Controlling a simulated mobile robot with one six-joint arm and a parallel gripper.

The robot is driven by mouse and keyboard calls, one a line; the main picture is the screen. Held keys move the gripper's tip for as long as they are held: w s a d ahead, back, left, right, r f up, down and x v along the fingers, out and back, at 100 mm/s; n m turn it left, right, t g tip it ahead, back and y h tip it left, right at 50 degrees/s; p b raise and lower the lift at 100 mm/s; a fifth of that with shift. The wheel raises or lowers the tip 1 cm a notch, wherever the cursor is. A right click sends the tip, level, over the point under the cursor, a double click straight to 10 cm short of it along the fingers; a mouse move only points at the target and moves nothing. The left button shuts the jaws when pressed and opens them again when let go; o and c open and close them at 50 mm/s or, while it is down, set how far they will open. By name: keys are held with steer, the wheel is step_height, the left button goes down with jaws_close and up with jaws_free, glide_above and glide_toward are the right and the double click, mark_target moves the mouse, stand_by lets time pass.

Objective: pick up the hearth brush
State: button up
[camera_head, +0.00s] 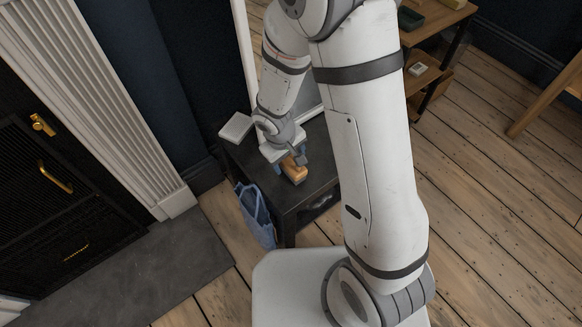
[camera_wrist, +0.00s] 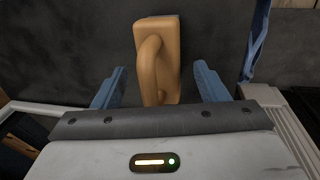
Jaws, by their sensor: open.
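The hearth brush is most likely the orange-tan wooden piece (camera_wrist: 171,62) with a looped handle in the wrist view; no bristles show. It lies on a dark table (camera_wrist: 100,50). My gripper (camera_wrist: 160,80) is open, with one blue finger on each side of the wooden piece and a visible gap to both. The near end of the piece is hidden behind my gripper's body. In the head view the piece (camera_head: 294,170) shows at the end of my arm, on the black table, partly covered by my gripper.
A pale flat box (camera_head: 236,128) lies on the table's far left corner. A blue bag (camera_head: 255,214) hangs at the table's left side. A fireplace (camera_head: 50,190) with brass handles is at the left. A wooden shelf unit (camera_head: 432,70) stands at the back right. The plank floor at right is mostly clear.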

steer(key=shift+f, duration=0.2)
steer(key=c, duration=1.2)
step_height(320, 180, up, 10)
steer(key=p, duration=0.4)
steer(key=shift+p, duration=0.3)
steer(key=shift+c, duration=0.2)
